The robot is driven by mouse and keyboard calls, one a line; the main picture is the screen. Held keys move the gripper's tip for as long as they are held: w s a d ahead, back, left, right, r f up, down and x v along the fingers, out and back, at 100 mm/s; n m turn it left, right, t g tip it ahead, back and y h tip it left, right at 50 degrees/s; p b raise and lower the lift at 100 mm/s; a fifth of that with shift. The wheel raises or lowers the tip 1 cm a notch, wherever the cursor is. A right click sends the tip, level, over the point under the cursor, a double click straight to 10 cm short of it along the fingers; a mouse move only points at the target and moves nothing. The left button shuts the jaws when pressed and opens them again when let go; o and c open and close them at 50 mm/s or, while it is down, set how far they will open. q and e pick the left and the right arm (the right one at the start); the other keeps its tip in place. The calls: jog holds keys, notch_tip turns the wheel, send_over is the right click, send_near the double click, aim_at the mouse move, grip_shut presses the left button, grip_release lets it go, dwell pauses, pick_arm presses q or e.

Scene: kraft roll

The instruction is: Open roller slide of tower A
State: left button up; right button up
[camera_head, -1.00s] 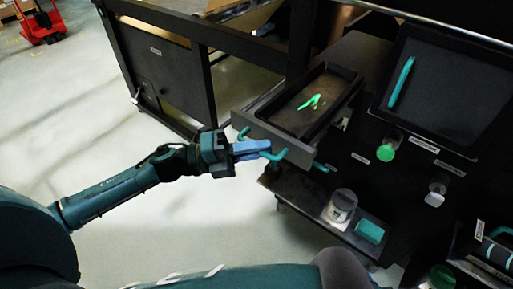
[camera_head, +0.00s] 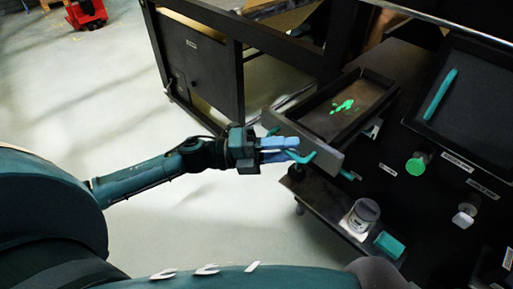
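The roller slide, a dark drawer-like tray with a grey front (camera_head: 325,157), stands pulled out from the black unit. Green marks (camera_head: 343,106) show on its floor. A teal handle (camera_head: 305,157) sticks out from its front. My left gripper (camera_head: 292,149) is at this handle, coming from the left. Its two blue fingers are spread with a gap between them, and the handle's end is by the fingertips. I cannot tell whether they touch it. No label for tower A is readable. My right gripper is not in view.
A shelf below the slide holds a white-grey jar (camera_head: 361,217) and a teal block (camera_head: 389,245). A green knob (camera_head: 416,166) and a dark panel with a teal handle (camera_head: 440,94) are on the right. A black frame table (camera_head: 205,62) stands behind. Pale floor is clear at left.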

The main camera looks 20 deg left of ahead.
pick_arm(q)
jog(key=shift+s+a+f, duration=0.15)
jog(key=shift+a, duration=0.2)
jog(key=b+v, duration=0.2)
jog(key=v, duration=1)
jog(key=shift+b, duration=0.4)
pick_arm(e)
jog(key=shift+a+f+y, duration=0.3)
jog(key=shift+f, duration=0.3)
pick_arm(q)
jog(key=shift+a, duration=0.1)
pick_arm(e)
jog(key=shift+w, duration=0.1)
